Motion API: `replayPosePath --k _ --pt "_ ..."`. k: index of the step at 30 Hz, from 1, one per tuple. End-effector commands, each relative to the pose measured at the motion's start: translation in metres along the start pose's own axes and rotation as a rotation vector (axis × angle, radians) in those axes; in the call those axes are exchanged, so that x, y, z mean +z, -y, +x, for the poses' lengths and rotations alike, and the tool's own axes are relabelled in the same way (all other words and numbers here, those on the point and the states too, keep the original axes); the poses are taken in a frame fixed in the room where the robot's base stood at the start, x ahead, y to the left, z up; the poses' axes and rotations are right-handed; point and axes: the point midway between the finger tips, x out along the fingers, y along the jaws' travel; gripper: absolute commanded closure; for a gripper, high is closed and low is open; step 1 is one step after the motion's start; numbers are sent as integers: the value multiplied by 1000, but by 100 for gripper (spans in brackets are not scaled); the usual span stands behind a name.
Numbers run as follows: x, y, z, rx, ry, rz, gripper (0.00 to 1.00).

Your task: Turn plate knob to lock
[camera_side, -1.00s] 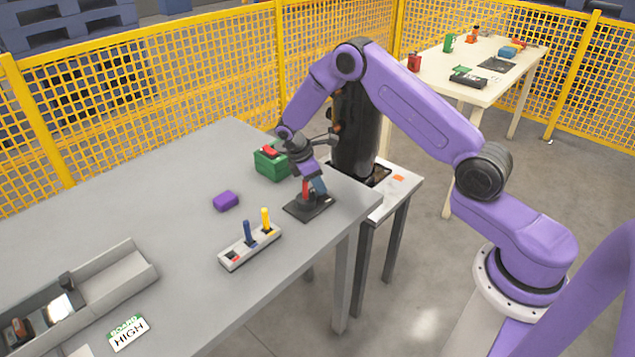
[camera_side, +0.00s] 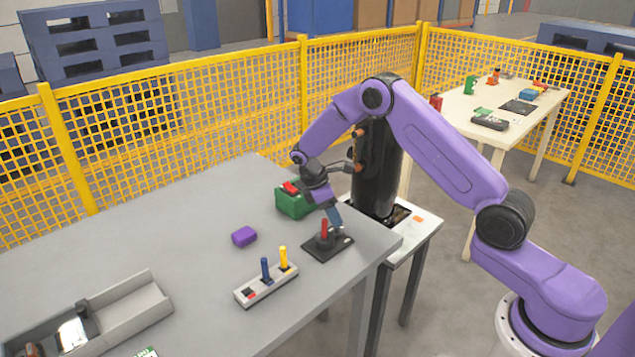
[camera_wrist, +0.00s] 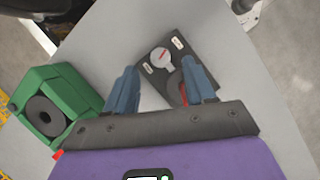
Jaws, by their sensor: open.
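A black plate (camera_side: 333,250) lies near the right edge of the grey table, with a dark round knob that has an upright red handle (camera_side: 324,228). In the wrist view the plate (camera_wrist: 175,82) shows a pale dial (camera_wrist: 161,57) with a red pointer and two small light labels. My gripper (camera_side: 334,215) is just above and behind the handle, fingers pointing down. In the wrist view my gripper (camera_wrist: 160,78) is open, its blue fingers apart over the plate. The knob's red part (camera_wrist: 183,95) is partly hidden beside the right finger; nothing is held.
A purple block (camera_side: 244,236) and a grey holder (camera_side: 265,287) with blue and yellow pegs lie left of the plate. A grey tray (camera_side: 135,305) is at front left. Yellow fencing runs behind.

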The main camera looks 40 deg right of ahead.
Motion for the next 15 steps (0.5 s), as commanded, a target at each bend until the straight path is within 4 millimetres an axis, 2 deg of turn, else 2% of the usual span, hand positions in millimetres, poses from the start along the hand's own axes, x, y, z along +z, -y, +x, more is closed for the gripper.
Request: replayPosePath --k 3,15 --pt "-1 -1 -28 5 -4 1 46" --pt "0 0 -107 3 -3 0 46"
